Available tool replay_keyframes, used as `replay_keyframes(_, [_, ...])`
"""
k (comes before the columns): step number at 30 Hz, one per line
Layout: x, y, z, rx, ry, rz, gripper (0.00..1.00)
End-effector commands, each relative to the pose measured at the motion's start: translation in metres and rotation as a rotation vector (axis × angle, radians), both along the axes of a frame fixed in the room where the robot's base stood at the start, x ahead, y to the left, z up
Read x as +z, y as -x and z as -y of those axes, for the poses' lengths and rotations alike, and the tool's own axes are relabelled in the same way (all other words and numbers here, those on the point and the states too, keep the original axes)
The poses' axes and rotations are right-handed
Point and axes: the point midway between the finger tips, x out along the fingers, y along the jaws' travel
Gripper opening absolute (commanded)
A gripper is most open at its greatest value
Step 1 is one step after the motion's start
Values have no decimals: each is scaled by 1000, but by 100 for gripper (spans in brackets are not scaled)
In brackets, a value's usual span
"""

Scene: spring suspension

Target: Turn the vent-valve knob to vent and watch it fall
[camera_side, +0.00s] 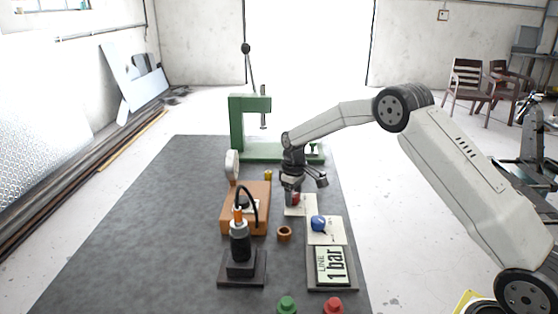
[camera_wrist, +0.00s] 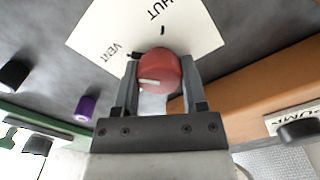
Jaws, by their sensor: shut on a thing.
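The red vent-valve knob (camera_wrist: 160,65) sits on a white plate (camera_wrist: 185,28) lettered VENT and SHUT, each word with a black tick. A white mark on the knob lies toward its lower left; it lines up with neither tick clearly. My gripper (camera_wrist: 160,82) is shut on the knob, one finger on each side. In the side view my gripper (camera_side: 293,186) reaches down over the red knob (camera_side: 295,198), partly hiding it.
A blue knob (camera_side: 319,223) and a display reading LINE 1 bar (camera_side: 331,265) are close in front. An orange box (camera_side: 229,216), a small brown ring (camera_side: 284,233) and a green press frame (camera_side: 237,125) stand nearby. Green (camera_side: 287,304) and red (camera_side: 333,305) buttons are at the front.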

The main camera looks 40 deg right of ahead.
Motion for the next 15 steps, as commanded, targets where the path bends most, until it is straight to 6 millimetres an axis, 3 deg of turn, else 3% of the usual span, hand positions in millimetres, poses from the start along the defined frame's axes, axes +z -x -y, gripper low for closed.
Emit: replay_keyframes(15, [3, -2, 0, 127, 1, 9, 0])
